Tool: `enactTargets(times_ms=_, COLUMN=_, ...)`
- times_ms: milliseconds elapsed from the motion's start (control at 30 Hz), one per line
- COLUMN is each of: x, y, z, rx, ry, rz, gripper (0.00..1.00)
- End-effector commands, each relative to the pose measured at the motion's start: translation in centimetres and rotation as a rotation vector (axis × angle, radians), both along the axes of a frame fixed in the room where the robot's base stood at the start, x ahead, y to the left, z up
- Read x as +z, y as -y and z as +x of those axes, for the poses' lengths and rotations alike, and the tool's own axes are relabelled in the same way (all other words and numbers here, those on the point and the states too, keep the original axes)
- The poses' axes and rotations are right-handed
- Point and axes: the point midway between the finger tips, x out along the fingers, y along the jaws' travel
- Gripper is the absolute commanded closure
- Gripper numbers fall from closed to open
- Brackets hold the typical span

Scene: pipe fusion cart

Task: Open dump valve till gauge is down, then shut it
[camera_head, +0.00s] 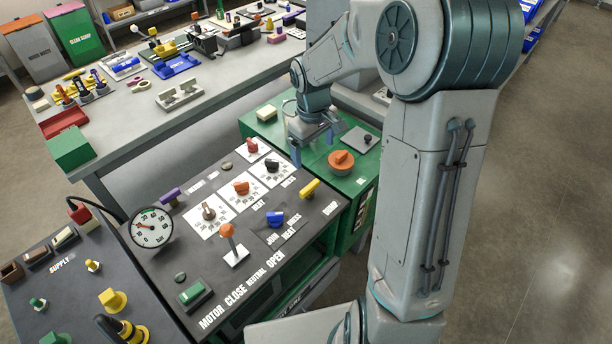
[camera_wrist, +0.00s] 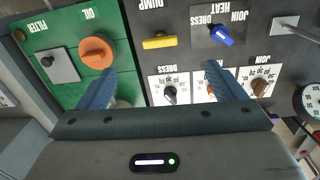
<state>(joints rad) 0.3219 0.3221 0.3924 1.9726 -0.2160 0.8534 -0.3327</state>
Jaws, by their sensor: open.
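The dump valve is a yellow bar handle (camera_head: 310,188) at the right edge of the dark panel, beside the printed word DUMP. In the wrist view the yellow handle (camera_wrist: 159,42) lies crosswise, beyond and between my fingertips. My gripper (camera_head: 314,143) is open and empty, above the far right part of the panel near the green box. Its two blue fingers (camera_wrist: 161,70) point toward the panel and are apart from the handle. The round white gauge (camera_head: 152,228) stands at the panel's left edge; its needle is too small to read surely. Part of the gauge (camera_wrist: 309,100) shows in the wrist view.
An orange oil cap (camera_head: 341,160) on the green tank (camera_head: 262,125) is close to my gripper. Red, orange and black knobs and a blue selector (camera_head: 275,218) crowd the panel. An orange-topped lever (camera_head: 228,231) stands upright. A grey workbench (camera_head: 125,120) with tools stands behind.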

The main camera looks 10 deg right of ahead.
Motion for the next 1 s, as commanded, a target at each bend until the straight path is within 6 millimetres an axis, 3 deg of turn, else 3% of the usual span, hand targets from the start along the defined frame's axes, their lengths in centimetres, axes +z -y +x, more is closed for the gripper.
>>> enactTargets(times_ms=200, x=-2.7, y=-0.1, z=2.3, rx=0.054, ry=-0.028, rz=0.038, gripper=0.10)
enactTargets(times_ms=467, x=-4.7, y=-0.2, z=2.7, rx=0.067, ry=-0.035, rz=0.047, gripper=0.10)
enactTargets(times_ms=1000, x=-14.8, y=-0.2, z=2.6, rx=0.067, ry=-0.036, rz=0.046, gripper=0.10)
